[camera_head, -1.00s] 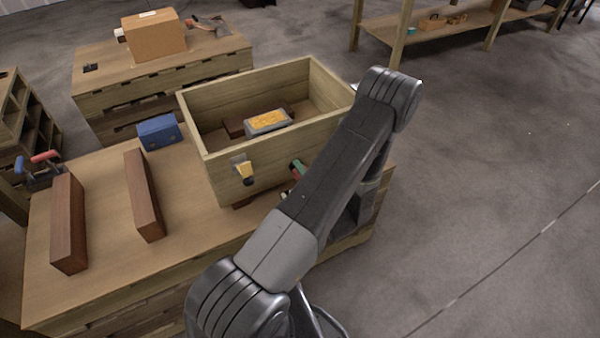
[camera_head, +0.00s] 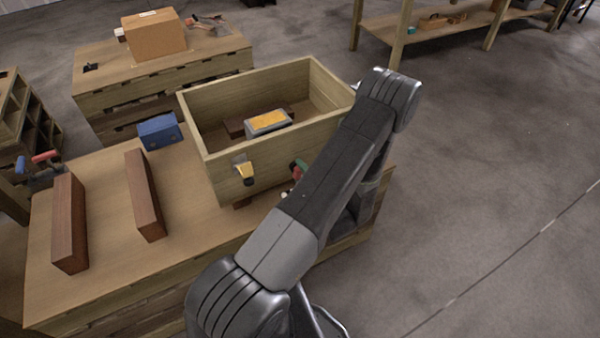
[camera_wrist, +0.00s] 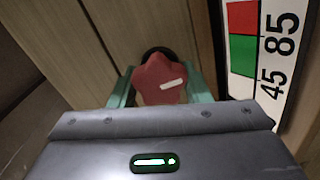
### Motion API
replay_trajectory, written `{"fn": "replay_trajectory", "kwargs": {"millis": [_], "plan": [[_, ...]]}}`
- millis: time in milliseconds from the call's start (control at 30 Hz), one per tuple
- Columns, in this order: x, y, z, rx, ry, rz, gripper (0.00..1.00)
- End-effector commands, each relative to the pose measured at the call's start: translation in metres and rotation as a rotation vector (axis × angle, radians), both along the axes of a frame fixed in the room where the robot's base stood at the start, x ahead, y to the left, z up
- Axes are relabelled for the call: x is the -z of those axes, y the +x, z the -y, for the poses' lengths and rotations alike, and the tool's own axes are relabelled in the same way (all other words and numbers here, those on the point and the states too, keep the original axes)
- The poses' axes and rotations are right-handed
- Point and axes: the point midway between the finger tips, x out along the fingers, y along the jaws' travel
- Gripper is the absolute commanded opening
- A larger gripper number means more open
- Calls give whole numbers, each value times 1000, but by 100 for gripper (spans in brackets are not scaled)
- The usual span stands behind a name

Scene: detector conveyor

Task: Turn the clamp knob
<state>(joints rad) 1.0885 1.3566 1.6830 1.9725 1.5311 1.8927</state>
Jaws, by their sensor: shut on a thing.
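The clamp knob (camera_wrist: 160,82) is a red lobed knob with a white mark, seen face-on in the wrist view. The mark lies nearly level, tilted slightly. My gripper (camera_wrist: 162,90) has its green fingers on both sides of the knob, shut on it. In the head view, a small bit of red and green (camera_head: 297,170) shows at the front wall of the wooden box (camera_head: 225,170), mostly hidden behind my arm. A scale plate (camera_wrist: 262,50) with green and red fields and the numbers 45 and 85 stands right of the knob.
A yellow and black fitting (camera_head: 244,172) is on the box front. A grey block with a yellow top (camera_head: 268,122) lies inside the box. Two brown bars (camera_head: 69,222) (camera_head: 145,195) and a blue box (camera_head: 160,132) sit on the bench to the left.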

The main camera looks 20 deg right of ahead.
Motion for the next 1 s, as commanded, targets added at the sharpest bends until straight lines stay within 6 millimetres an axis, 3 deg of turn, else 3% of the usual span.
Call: {"fn": "replay_trajectory", "kwargs": {"millis": [133, 167, 233, 267, 667, 1000], "plan": [[1, 0, 1, 3, -1, -2, 20], [1, 0, 1, 3, -1, -2, 49], [1, 0, 1, 2, -1, -1, 63], [1, 0, 1, 2, -1, -1, 65], [1, -8, 2, 4, -1, -1, 65], [1, -68, 7, 7, -1, -1, 65]]}}
